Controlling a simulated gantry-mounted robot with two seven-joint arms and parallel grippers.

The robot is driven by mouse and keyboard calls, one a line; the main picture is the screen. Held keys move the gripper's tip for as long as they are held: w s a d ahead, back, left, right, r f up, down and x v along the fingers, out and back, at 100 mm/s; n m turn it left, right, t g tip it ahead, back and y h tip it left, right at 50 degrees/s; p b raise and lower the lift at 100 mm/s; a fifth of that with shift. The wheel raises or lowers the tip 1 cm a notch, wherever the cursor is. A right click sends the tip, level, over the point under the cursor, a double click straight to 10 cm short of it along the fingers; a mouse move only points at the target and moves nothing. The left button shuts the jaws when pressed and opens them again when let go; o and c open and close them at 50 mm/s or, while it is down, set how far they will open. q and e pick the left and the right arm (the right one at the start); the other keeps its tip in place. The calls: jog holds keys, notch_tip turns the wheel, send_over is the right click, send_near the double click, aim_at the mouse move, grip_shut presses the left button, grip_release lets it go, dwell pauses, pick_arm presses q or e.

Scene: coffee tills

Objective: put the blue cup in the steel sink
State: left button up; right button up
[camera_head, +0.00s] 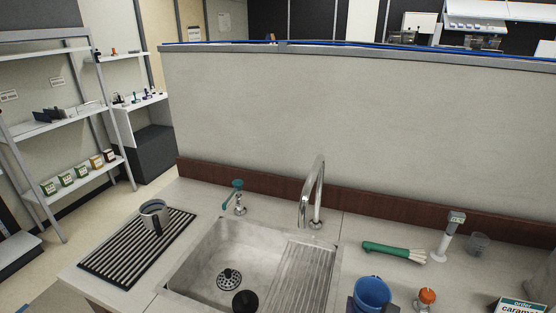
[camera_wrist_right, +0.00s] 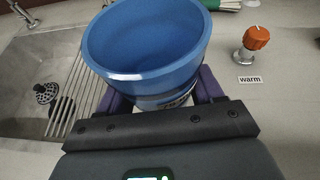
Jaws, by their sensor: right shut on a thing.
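The blue cup (camera_head: 372,291) is at the bottom of the head view, right of the sink, with its open mouth up. It fills the top middle of the right wrist view (camera_wrist_right: 150,62). My right gripper (camera_wrist_right: 165,99) is shut on the cup's lower part, with a purple finger on each side. The steel sink (camera_head: 205,262) has a round drain strainer and a ribbed drainboard on its right side. The cup is to the right of that drainboard. My left gripper is in neither view.
A dark round object (camera_head: 245,301) is at the sink's near side. A tall faucet (camera_head: 316,190) stands behind it. A grey mug (camera_head: 154,212) sits on a striped mat at left. A green-handled brush (camera_head: 392,250) and an orange-topped knob (camera_head: 427,297) are at right.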

notch_tip(320, 180, up, 44)
jog(key=w+d+n+y+p, duration=0.1)
jog(key=w+n+y+p, duration=0.1)
jog(key=p, duration=3)
jog(key=shift+w+d+r+n+t+y+p, duration=0.25)
jog(key=shift+w+n+y+p, duration=0.2)
jog(key=shift+y, duration=0.25)
